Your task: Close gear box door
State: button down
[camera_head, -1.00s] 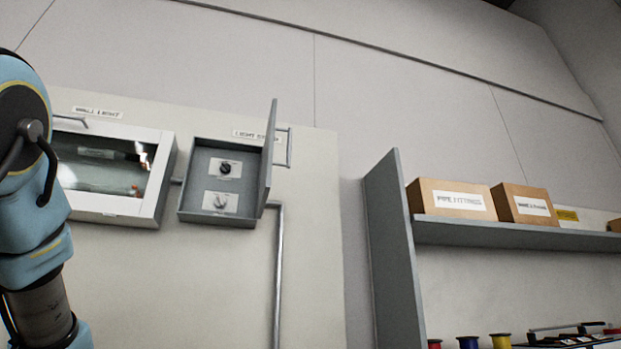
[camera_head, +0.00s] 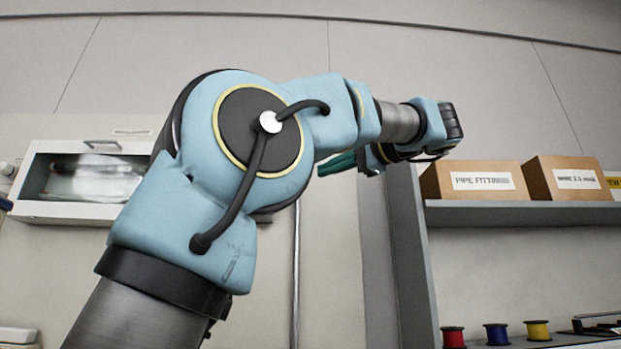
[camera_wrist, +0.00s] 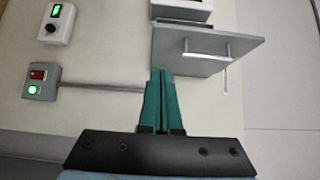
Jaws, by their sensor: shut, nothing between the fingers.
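The gear box (camera_wrist: 180,12) is a grey wall box at the top of the wrist view. Its door (camera_wrist: 236,50) is a grey panel standing open, with its outer face and bar handle (camera_wrist: 207,50) toward the camera. My gripper (camera_wrist: 161,72) has green fingers pressed together, with nothing between them. The fingertips overlap the door's lower left part in the picture; I cannot tell whether they touch it. In the head view my gripper (camera_head: 345,163) points left, and my arm hides the gear box and its door.
A white glass-fronted cabinet (camera_head: 28,208) hangs at left. A shelf (camera_head: 520,212) at right holds cardboard boxes (camera_head: 482,181), with spools (camera_head: 497,333) below. The wrist view shows a knob box (camera_wrist: 57,24) and a switch box (camera_wrist: 40,82) at left. Bare wall lies right of the door.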

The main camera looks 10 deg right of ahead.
jog(key=s+a+p+x, duration=0.1)
jog(key=p+x, duration=0.3)
jog(key=x, duration=0.8)
jog(key=shift+a, duration=0.8)
jog(key=shift+w, duration=0.1)
